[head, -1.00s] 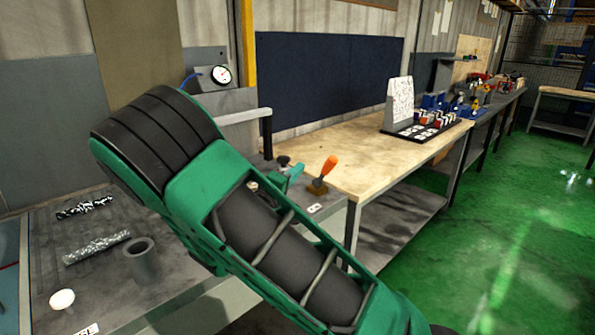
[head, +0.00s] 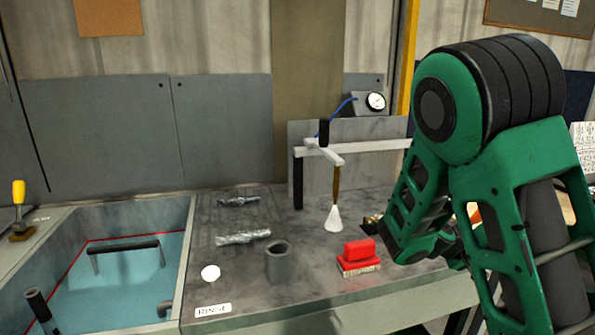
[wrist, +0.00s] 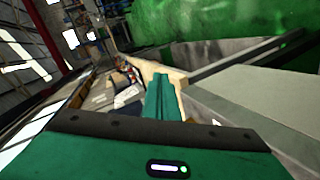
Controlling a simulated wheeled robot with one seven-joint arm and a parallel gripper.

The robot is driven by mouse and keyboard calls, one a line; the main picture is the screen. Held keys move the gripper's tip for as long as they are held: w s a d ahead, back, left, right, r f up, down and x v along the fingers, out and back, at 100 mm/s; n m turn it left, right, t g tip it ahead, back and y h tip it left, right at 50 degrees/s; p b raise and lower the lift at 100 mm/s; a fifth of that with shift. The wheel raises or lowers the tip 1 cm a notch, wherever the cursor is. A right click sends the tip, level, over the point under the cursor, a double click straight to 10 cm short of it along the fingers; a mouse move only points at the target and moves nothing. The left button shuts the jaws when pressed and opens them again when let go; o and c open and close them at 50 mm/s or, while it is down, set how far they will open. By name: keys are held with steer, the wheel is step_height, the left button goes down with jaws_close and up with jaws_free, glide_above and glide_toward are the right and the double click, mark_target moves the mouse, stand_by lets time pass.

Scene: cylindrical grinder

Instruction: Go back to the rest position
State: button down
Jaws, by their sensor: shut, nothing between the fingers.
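My gripper (wrist: 160,97) shows in the wrist view as a narrow green piece beyond the dark-edged green wrist housing. Its fingers are together with nothing between them. It points along a pale bench edge, with green floor beyond; I cannot tell its exact distance from the bench. In the head view my folded green and black arm fills the right side, in front of the bench's right end. The gripper itself cannot be made out there.
The grey bench (head: 225,306) carries a grey cup (head: 279,264), a red block (head: 360,250), a white knob (head: 210,272) and two shiny wrapped pieces. A tank of teal liquid (head: 120,285) is at left. A white rail (head: 375,146) and dial gauge (head: 375,101) stand behind.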

steer(key=s+f+m+g+y, duration=0.35)
steer(key=s+y, duration=0.25)
steer(key=s, duration=0.7)
steer(key=s+a+r+y, duration=0.4)
steer(key=s+a+y, duration=0.3)
steer(key=s, duration=0.8)
steer(key=a, duration=0.3)
steer(key=shift+t, duration=0.35)
steer(key=shift+s+r+m, duration=0.1)
steer(key=shift+m, duration=0.15)
steer(key=shift+w+f, duration=0.25)
steer(key=shift+w, duration=0.35)
